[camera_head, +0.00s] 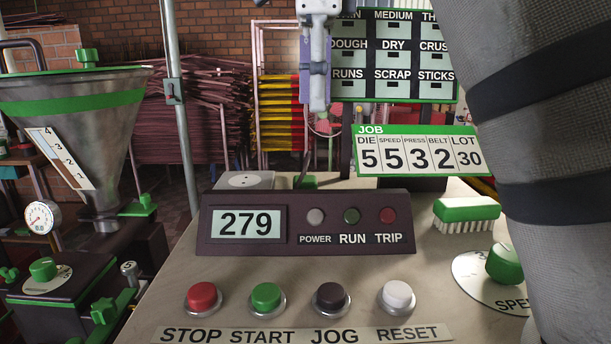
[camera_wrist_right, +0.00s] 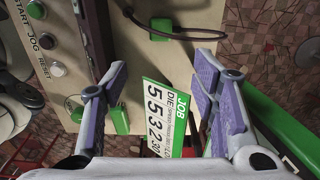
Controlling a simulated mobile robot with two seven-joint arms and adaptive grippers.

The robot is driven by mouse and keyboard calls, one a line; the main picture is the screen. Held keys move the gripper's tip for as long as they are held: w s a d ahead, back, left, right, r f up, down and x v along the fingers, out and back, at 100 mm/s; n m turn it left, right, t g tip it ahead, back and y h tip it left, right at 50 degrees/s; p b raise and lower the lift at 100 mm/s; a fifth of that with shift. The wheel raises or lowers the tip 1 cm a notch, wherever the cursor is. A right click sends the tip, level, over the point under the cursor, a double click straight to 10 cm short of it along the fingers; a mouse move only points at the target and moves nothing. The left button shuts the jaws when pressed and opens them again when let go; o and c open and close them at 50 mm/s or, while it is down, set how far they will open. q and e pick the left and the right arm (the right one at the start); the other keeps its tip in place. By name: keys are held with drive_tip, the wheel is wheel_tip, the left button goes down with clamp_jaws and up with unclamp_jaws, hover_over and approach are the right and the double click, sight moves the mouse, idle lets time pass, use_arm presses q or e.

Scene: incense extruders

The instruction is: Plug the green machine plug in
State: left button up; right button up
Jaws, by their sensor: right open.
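A green plug (camera_head: 305,181) shows partly behind the display panel, beside a grey outlet box (camera_head: 245,180) with a round pale socket face. The panel hides its lower part. In the right wrist view the green plug (camera_wrist_right: 161,29) lies on the beige top with a dark cable curving away from it. It appears apart from the outlet. My right gripper (camera_head: 318,100) hangs above and behind the panel, fingers pointing down. In the wrist view its purple-padded fingers (camera_wrist_right: 160,80) are spread apart and empty, with the plug beyond the tips. My left gripper is not in view.
The display panel (camera_head: 305,245) reads 279, with buttons in front. The JOB card (camera_head: 415,152) stands right of my gripper and shows between the fingers in the wrist view. A green brush (camera_head: 466,213) lies at right. A hopper machine (camera_head: 75,110) stands left.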

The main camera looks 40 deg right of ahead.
hover_over(311, 178)
drive_tip(key=f, duration=0.6)
drive_tip(key=shift+s+f, duration=0.15)
drive_tip(key=shift+s, duration=0.25)
drive_tip(key=shift+f, duration=0.2)
drive_tip(key=f, duration=0.5)
drive_tip(key=shift+w+f+p, duration=0.1)
drive_tip(key=shift+w+p, duration=0.2)
drive_tip(key=shift+w, duration=0.1)
drive_tip(key=shift+c, duration=0.3)
drive_tip(key=c, duration=1.1)
